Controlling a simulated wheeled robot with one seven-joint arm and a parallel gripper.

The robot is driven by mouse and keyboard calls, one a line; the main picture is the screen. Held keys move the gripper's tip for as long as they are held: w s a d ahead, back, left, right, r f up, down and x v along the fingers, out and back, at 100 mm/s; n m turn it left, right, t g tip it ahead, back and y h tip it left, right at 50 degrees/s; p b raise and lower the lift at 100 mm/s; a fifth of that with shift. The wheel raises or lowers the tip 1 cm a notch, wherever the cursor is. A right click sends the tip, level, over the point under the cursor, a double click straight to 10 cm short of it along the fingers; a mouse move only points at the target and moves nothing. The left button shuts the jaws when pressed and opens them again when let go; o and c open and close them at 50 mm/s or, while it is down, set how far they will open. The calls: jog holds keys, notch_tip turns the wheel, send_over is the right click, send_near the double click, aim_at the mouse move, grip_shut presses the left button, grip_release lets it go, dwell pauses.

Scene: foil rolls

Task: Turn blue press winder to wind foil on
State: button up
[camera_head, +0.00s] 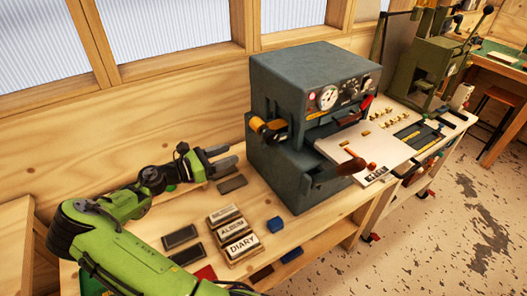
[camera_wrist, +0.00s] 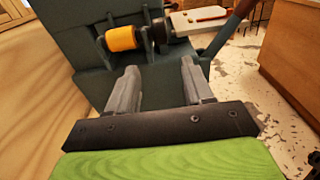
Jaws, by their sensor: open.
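The blue-grey press (camera_head: 290,165) stands on the wooden bench, with a gauge and knobs on its upper front. A yellow-orange foil roll (camera_head: 266,130) sticks out of its left side; it also shows in the wrist view (camera_wrist: 121,39). Dark round parts (camera_wrist: 158,33) sit beside the roll there; I cannot tell surely which is the winder. My gripper (camera_head: 223,157) is open and empty, left of the press and a little below the roll. In the wrist view its two fingers (camera_wrist: 159,68) point at the press side, apart from the roll.
Label blocks, one reading DIARY (camera_head: 240,246), dark pads (camera_head: 180,237) and a small blue block (camera_head: 275,224) lie on the bench. A pale plate (camera_head: 345,148) and a wooden-handled lever (camera_head: 352,166) project at the press front. A green press (camera_head: 435,65) stands at right.

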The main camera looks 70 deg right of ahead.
aim_at(265, 139)
jog(key=shift+h, duration=0.3)
jog(key=p+x, duration=0.1)
jog(key=x, duration=1.4)
jog(key=shift+s+d+r, duration=0.15)
jog(key=shift+s+d, duration=0.05)
jog(key=shift+s, duration=0.2)
jog(key=shift+c, duration=0.5)
grip_shut()
jog(key=shift+p, duration=0.35)
jog(key=shift+r+p, duration=0.15)
jog(key=shift+p, duration=0.2)
